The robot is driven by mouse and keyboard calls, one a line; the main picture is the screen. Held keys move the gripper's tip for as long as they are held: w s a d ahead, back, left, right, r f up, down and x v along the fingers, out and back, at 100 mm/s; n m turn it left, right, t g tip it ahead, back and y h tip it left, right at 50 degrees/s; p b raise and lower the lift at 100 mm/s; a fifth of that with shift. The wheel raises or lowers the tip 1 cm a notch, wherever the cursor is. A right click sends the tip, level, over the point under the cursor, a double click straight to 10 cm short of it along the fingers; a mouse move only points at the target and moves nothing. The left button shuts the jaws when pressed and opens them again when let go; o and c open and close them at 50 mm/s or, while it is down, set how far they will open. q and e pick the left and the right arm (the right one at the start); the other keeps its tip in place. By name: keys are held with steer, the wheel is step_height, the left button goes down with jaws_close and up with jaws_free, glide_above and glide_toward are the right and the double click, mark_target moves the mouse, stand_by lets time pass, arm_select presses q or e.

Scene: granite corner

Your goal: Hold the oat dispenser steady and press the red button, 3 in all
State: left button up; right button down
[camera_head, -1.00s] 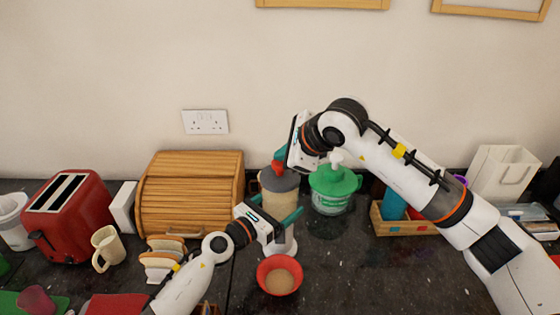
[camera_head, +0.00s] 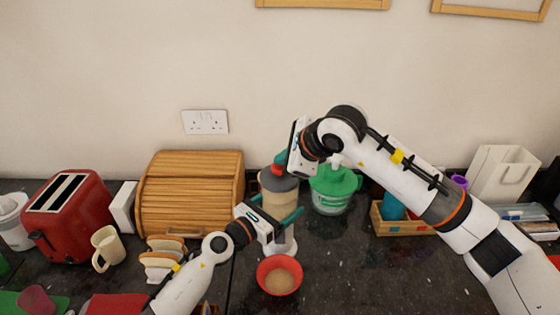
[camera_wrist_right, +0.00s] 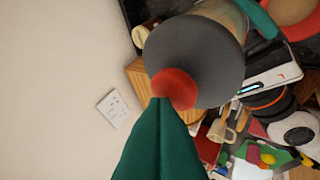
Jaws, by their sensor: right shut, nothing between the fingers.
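The oat dispenser (camera_head: 284,208) stands upright on the counter, with a grey lid and a pale, oat-filled body. Its red button (camera_wrist_right: 175,88) is on top of the grey lid (camera_wrist_right: 195,60) in the right wrist view. My left gripper (camera_head: 276,210) has its green fingers around the dispenser body, one on each side, and appears shut on it. My right gripper (camera_head: 279,164) is shut and empty, pointing down at the button. In the wrist view its fingertips (camera_wrist_right: 160,100) meet the button's edge; how far the button is pressed cannot be told.
A red bowl (camera_head: 266,279) holding oats is in front of the dispenser. A wooden bread bin (camera_head: 190,190) is left, with a red toaster (camera_head: 70,215) beyond.

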steer(key=shift+f, duration=0.5)
steer(key=shift+r, duration=1.55)
steer(key=shift+r, duration=2.55)
step_height(320, 180, up, 4)
steer(key=shift+f, duration=0.1)
stand_by(0.3)
steer(key=shift+f, duration=0.15)
